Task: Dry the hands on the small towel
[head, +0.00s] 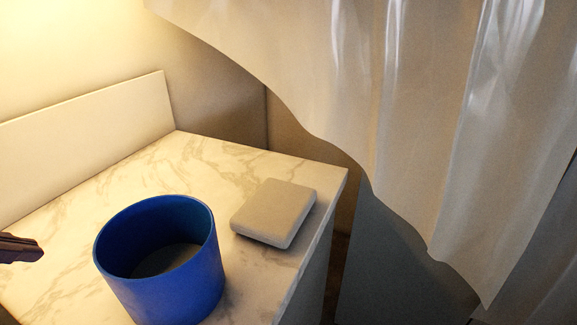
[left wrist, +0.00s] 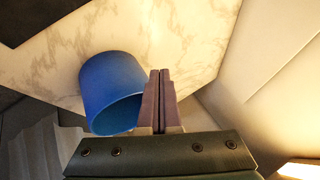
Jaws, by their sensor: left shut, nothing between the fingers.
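A small pale grey square slab with rounded edges (head: 275,212), which may be the folded small towel, lies flat on the marble counter, right of a blue round container. I cannot tell its material for sure. My left gripper (head: 38,249) shows at the left edge of the head view, left of the blue container and well apart from the slab. In the left wrist view its two fingers (left wrist: 160,73) are together with nothing between them. The slab is not seen in the left wrist view. My right gripper is in neither view.
The open-topped blue container (head: 188,283) stands on the counter (head: 205,160) between my left gripper and the slab; it also shows in the left wrist view (left wrist: 108,82). A pale curtain (head: 420,110) hangs at the right. The counter's back left is clear.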

